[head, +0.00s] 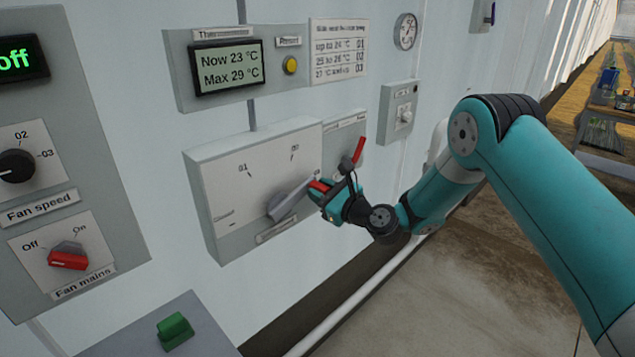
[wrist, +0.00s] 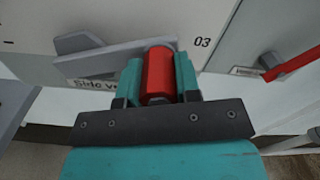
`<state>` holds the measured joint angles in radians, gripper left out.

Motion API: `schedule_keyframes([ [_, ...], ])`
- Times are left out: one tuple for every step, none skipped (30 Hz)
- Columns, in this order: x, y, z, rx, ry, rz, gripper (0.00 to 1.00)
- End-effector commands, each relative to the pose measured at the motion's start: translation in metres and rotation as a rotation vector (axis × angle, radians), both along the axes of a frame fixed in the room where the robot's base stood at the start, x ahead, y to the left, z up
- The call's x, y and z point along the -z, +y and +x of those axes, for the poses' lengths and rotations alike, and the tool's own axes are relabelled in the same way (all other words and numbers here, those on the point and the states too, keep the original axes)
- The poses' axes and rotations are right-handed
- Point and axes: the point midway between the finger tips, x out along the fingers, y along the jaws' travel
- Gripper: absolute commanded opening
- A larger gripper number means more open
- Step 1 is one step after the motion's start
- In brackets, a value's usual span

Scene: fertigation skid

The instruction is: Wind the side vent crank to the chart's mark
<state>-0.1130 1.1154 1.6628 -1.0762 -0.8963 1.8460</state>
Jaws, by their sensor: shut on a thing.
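The side vent crank (head: 290,200) is a grey arm on a pale box (head: 240,165) on the wall. Its face reads 01 at upper left and another mark, probably 02, at the top. My gripper (head: 320,187) is shut on the crank's red knob (wrist: 158,72), and the crank arm points right and slightly up. In the wrist view the crank arm (wrist: 105,58) reaches the knob, with the 03 mark just right of it. The chart (head: 338,50) reads up to 24 °C 01, 25 to 26 °C 02, 27 °C and up 03. The thermometer (head: 229,67) shows Now 23 °C, Max 29 °C.
A red lever (head: 358,150) is close to the right of my gripper. A yellow button (head: 290,65) is beside the thermometer display. Fan speed (head: 17,166) and fan mains (head: 68,257) switches are at left, a green switch (head: 174,331) below. A pipe (head: 345,305) runs low along the wall.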

Motion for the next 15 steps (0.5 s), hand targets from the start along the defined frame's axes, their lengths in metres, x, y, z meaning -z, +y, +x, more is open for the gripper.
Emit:
schedule_keyframes([
  [0.005,-0.002,0.0,0.003,0.027,0.028,0.0],
  [0.008,-0.002,0.0,0.003,0.043,0.046,0.0],
  [0.011,-0.003,0.0,0.002,0.062,0.071,0.0],
  [0.012,-0.003,0.0,0.002,0.077,0.088,0.0],
  [0.014,-0.003,-0.001,0.003,0.089,0.104,0.0],
  [0.017,-0.003,-0.001,0.003,0.106,0.124,0.0],
  [0.018,-0.004,-0.001,0.003,0.119,0.139,0.0],
  [0.02,-0.004,-0.001,0.003,0.13,0.152,0.0],
  [0.022,-0.004,-0.001,0.003,0.14,0.165,0.0],
  [0.024,-0.004,-0.001,0.003,0.138,0.162,0.0],
  [0.025,-0.004,-0.001,0.003,0.137,0.161,0.0],
  [0.026,-0.004,-0.001,0.003,0.136,0.16,0.0],
  [0.027,-0.004,-0.002,0.002,0.136,0.159,0.0],
  [0.028,-0.004,-0.002,0.002,0.136,0.159,0.0],
  [0.029,-0.004,-0.002,0.002,0.135,0.158,0.0],
])
